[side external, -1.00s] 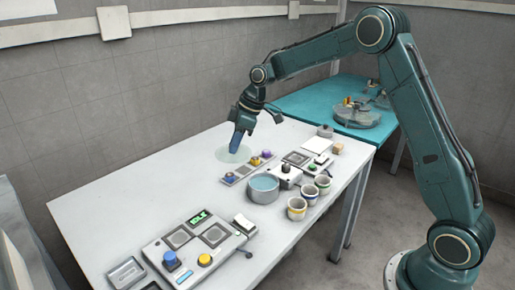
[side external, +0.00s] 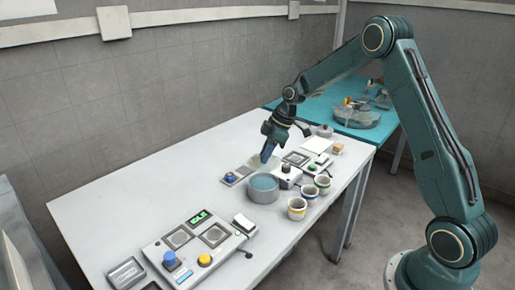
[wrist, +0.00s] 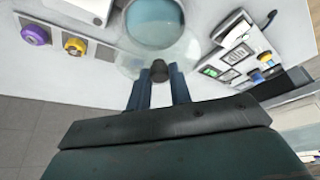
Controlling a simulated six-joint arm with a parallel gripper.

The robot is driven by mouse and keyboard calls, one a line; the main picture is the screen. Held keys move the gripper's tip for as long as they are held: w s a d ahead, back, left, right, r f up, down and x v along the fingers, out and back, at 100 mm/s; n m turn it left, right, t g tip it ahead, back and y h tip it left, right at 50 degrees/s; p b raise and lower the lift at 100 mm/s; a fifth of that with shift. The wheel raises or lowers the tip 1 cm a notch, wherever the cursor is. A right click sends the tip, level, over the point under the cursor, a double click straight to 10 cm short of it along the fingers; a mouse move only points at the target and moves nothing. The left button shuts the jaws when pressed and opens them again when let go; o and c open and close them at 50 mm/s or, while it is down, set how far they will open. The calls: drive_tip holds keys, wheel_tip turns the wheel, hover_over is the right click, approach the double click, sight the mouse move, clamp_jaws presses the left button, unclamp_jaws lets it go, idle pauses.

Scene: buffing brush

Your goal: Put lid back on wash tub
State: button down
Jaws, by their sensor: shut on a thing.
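The wash tub (side external: 263,193) is a grey round tub with blue liquid, open at the top, near the middle of the white table. The lid (side external: 258,163) is a clear round disc with a dark knob (wrist: 159,70). My gripper (side external: 266,157) is shut on the knob and holds the lid above the table, just behind the tub in the side view. In the wrist view, my gripper (wrist: 159,78) points at the tub (wrist: 155,20), and the lid (wrist: 130,66) partly overlaps its near edge. The exact gap between lid and tub is unclear.
Several striped cups (side external: 297,208) stand right of the tub. A control panel (side external: 190,245) with blue and yellow knobs is at the front.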

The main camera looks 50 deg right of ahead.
sight(269, 161)
drive_tip(key=shift+f, duration=3)
drive_tip(key=shift+f, duration=0.15)
idle(0.5)
drive_tip(key=c, duration=0.7)
unclamp_jaws()
drive_tip(key=shift+r, duration=3.5)
